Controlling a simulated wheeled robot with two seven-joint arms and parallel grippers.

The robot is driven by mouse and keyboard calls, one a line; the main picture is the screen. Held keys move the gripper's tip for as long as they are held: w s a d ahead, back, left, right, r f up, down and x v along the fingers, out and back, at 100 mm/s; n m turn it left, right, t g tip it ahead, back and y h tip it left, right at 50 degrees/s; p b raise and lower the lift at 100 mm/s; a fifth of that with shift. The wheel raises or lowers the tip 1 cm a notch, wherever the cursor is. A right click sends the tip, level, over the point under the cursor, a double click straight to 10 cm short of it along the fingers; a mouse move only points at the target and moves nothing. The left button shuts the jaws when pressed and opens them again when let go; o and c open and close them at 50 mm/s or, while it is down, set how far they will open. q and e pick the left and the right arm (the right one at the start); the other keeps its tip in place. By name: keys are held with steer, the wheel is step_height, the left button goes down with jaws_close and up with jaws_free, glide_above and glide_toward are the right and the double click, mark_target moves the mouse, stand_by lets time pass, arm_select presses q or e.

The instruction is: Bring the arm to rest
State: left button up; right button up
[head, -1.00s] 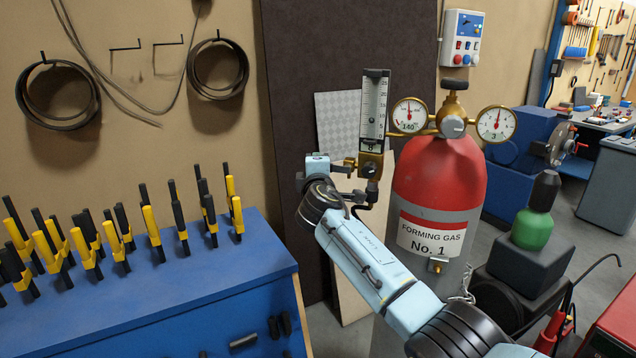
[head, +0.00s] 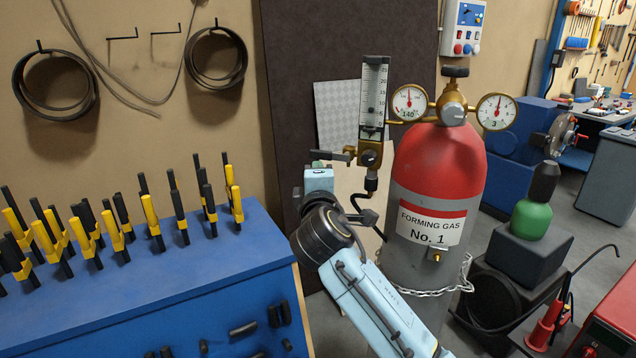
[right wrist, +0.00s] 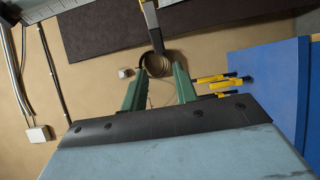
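My right arm (head: 375,305) comes up from the bottom in the head view, in front of the grey part of the gas cylinder. Its pale blue hand (head: 318,180) is left of and slightly below the brass valve (head: 369,157) under the flowmeter. The fingers are hard to make out there. In the right wrist view the two green fingers of my right gripper (right wrist: 160,70) stand apart, with nothing visible held between them. A wall coil shows beyond them. My left gripper is in neither view.
The red-topped forming gas cylinder (head: 437,165) with two gauges stands close to the right arm. The flowmeter (head: 373,98) rises beside it, and a chain (head: 425,292) hangs around it. A blue bench (head: 130,280) with several yellow-black pegs is at left. Wire coils (head: 55,92) hang on the wall.

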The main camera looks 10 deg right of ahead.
steer(key=shift+s, duration=0.35)
